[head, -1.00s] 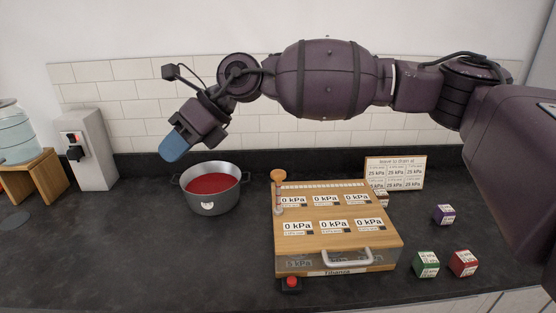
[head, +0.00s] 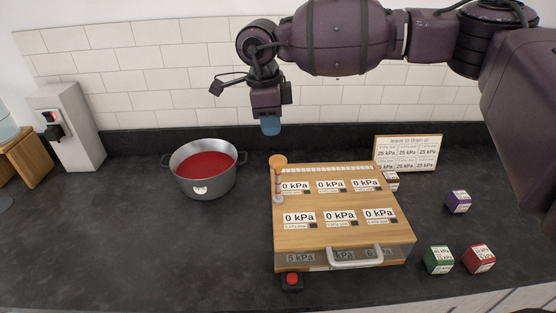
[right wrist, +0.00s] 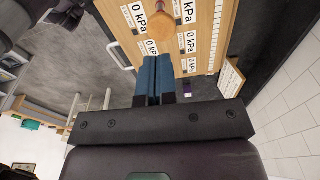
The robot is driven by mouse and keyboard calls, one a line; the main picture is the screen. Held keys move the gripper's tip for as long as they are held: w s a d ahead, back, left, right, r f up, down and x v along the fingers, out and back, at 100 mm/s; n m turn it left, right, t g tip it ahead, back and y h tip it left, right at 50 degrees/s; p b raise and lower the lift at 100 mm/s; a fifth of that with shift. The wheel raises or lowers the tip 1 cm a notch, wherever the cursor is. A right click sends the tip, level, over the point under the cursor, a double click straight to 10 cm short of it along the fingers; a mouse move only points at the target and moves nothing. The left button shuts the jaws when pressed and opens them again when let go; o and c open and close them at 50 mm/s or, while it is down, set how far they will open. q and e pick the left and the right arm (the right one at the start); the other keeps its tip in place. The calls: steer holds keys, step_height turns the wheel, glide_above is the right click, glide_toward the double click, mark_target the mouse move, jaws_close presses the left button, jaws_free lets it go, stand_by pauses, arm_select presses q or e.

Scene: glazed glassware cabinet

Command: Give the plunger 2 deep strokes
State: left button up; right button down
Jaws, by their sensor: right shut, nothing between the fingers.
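The plunger (head: 278,163) has a round wooden knob and stands upright at the back left corner of a wooden box with several "0 kPa" labels (head: 337,233). The knob is up, above the box top. My right gripper (head: 270,127) has blue fingers, pointing down, and hangs above and slightly behind the knob, apart from it. In the right wrist view the blue fingers (right wrist: 154,62) are together and empty, and the knob (right wrist: 160,25) shows just beyond their tips. My left gripper is not in view.
A grey pot of red liquid (head: 206,170) stands left of the box. A red button (head: 292,280) sits at its front. A sign (head: 408,152) stands behind right. Green (head: 438,260), red (head: 478,259) and purple (head: 458,202) cubes lie to the right.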

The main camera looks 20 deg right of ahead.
mark_target(275, 159)
steer(key=shift+w, duration=0.1)
steer(key=shift+d+f+b, duration=0.15)
steer(key=shift+f+b, duration=0.3)
steer(key=shift+f, duration=1.1)
steer(key=shift+d+f+b, duration=0.15)
steer(key=shift+f+b, duration=0.3)
steer(key=shift+f, duration=1.1)
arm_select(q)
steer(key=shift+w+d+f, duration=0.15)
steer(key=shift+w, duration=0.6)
arm_select(e)
steer(key=shift+f, duration=0.4)
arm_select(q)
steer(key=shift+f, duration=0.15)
arm_select(e)
steer(key=shift+f, duration=0.15)
